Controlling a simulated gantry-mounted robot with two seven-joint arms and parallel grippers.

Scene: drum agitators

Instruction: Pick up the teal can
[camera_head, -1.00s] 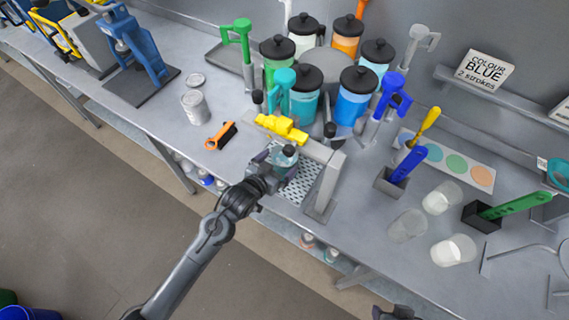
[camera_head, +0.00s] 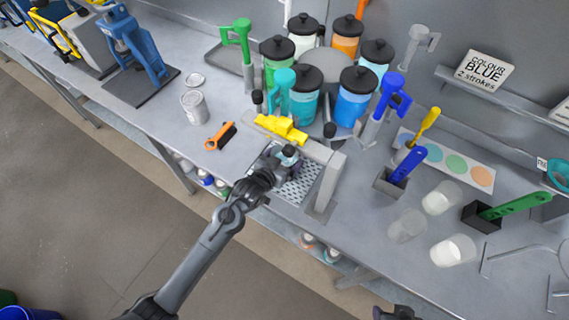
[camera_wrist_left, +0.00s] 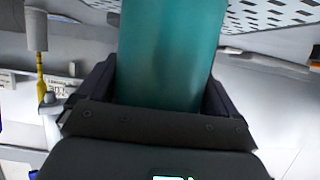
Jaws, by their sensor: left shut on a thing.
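The teal can (camera_wrist_left: 172,50) fills the middle of the left wrist view, between the two dark fingers. My left gripper (camera_head: 278,158) is shut on it. In the head view only the can's pale top (camera_head: 288,153) shows above the fingers, beside the yellow tap and over or near the perforated drip grate (camera_head: 298,190). I cannot tell its height above the grate. My right gripper (camera_head: 395,313) shows only as a dark piece at the bottom edge, and its fingers are not clear.
The yellow tap (camera_head: 281,128) and grey stand (camera_head: 326,183) are close to my left gripper. Several colour drums, including a teal one (camera_head: 303,105), stand behind. Clear cups (camera_head: 442,197) stand right.

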